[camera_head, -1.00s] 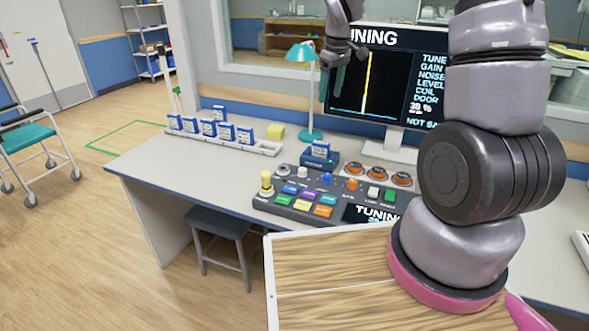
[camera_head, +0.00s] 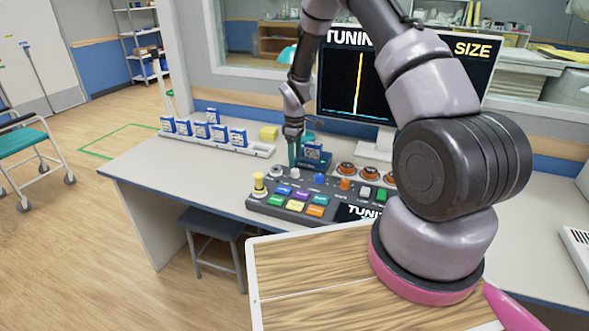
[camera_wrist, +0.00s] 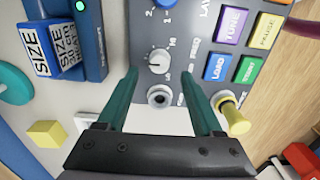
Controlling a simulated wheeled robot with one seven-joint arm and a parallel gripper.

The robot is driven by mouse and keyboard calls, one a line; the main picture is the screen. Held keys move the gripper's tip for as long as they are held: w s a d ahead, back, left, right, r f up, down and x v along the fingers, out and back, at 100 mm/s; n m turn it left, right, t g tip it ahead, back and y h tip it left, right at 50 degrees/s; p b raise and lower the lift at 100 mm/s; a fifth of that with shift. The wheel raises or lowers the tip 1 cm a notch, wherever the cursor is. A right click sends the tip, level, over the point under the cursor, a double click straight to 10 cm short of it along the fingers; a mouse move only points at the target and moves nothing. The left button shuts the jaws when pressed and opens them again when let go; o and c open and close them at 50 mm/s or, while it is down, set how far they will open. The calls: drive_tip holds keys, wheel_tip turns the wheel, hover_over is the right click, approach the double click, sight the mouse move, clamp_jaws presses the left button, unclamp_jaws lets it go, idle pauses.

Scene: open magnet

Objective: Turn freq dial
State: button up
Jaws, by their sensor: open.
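The freq dial (camera_wrist: 159,61) is a white knob with a pointer line on the grey control console, with FREQ lettering beside it in the wrist view. In the head view it appears as a small white knob (camera_head: 295,173) near the console's back left. My gripper (camera_wrist: 160,76) has two teal fingers, apart and empty. In the wrist view the fingertips lie on either side of the dial, slightly short of it; contact cannot be told. In the head view my gripper (camera_head: 293,158) points down just above the dial, partly hiding the console's back edge.
A blue knob (camera_head: 319,178) and an orange knob (camera_head: 345,184) stand in the same row. A round socket (camera_wrist: 160,97) and a yellow post (camera_wrist: 232,117) are close by. A blue box (camera_head: 316,156) with a SIZE cartridge stands behind. Coloured buttons (camera_head: 296,205) lie in front.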

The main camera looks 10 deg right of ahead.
sight(295, 170)
wheel_tip(295, 170, down, 5)
idle(0.3)
clamp_jaws()
